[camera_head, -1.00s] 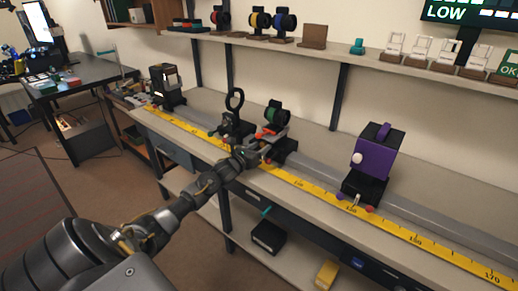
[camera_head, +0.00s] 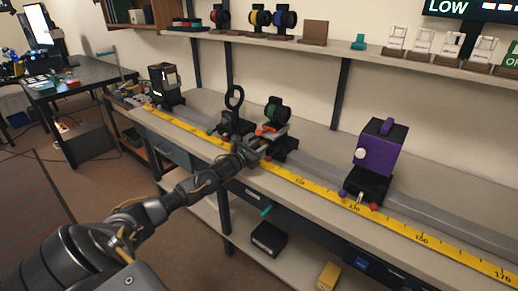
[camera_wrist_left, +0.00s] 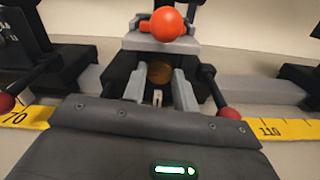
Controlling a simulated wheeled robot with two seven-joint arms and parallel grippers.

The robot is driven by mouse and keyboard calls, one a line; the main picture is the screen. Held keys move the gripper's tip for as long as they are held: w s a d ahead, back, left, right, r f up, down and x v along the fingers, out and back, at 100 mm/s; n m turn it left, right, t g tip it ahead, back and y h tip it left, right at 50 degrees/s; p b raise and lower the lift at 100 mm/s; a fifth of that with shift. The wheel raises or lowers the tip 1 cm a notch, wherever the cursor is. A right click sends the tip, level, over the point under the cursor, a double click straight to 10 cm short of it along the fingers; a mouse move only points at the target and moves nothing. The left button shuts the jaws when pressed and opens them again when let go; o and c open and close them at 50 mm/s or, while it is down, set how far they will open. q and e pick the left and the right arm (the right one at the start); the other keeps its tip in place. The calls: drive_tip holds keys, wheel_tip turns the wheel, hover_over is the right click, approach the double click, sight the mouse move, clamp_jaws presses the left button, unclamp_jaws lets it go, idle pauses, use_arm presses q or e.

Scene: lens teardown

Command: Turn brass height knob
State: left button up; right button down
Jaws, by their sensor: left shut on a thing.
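In the left wrist view, the two grey fingers (camera_wrist_left: 160,88) are closed around the round brass knob (camera_wrist_left: 159,72), on a dark block under a grey plate. The knob's face shows between the fingers; its sides are hidden by them. A glossy orange-red knob (camera_wrist_left: 166,24) sits above it on the plate. My right gripper is in neither view.
Levers with red ball ends (camera_wrist_left: 229,113) flank the fingers. A yellow scale (camera_head: 310,187) runs along the bench front. A black ring holder (camera_head: 233,110) stands to the left on the rail, a purple box (camera_head: 381,150) to the right. A shelf (camera_head: 350,58) hangs above.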

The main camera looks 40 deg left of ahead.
use_arm(q)
drive_tip(key=o, duration=1)
drive_tip(key=shift+c, duration=0.2)
drive_tip(key=shift+s, duration=0.1)
drive_tip(key=shift+s+f, duration=0.1)
drive_tip(key=shift+s, duration=0.2)
drive_tip(key=s, duration=0.9)
drive_tip(key=shift+s+d+b, duration=0.1)
drive_tip(key=shift+b, duration=0.3)
drive_tip(key=shift+s, duration=0.45)
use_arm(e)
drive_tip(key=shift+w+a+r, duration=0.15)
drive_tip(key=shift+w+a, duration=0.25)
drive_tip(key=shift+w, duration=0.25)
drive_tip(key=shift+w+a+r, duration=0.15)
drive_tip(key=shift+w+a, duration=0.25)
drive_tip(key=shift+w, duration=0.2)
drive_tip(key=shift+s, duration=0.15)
